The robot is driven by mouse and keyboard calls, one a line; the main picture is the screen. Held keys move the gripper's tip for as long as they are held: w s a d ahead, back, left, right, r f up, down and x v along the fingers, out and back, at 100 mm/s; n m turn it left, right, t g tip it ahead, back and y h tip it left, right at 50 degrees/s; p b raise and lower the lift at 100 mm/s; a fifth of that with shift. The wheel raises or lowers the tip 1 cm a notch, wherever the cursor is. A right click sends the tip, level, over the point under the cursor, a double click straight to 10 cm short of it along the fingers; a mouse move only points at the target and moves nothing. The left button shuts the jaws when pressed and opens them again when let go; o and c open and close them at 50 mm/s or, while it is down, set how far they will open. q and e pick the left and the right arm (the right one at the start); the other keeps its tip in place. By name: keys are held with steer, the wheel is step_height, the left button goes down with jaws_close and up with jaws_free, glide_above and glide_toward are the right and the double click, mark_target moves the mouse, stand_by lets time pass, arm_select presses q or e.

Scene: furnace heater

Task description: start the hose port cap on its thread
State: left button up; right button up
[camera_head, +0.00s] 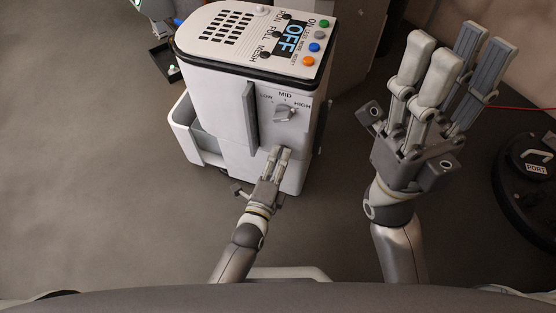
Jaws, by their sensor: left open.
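The white heater (222,100) stands upright in the middle, with a sloped top panel reading OFF and a knob marked LOW, MID and HIGH on its front. At the right edge, a black round part (515,199) carries a label reading PORT. I cannot tell whether the cap is on it, and no separate cap or thread can be made out. My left gripper (279,153) is at the heater's lower front, below the knob; contact cannot be told. My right gripper (449,55) is raised right of the heater, its fingers spread and empty.
A white bin-like part (184,125) juts from the heater's left side. A small black tray (164,58) lies on the floor behind it. A thin red line (520,107) runs behind my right gripper. The floor at left is clear.

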arm_select(q)
steer(key=shift+s, duration=0.1)
steer(key=v, duration=1.2)
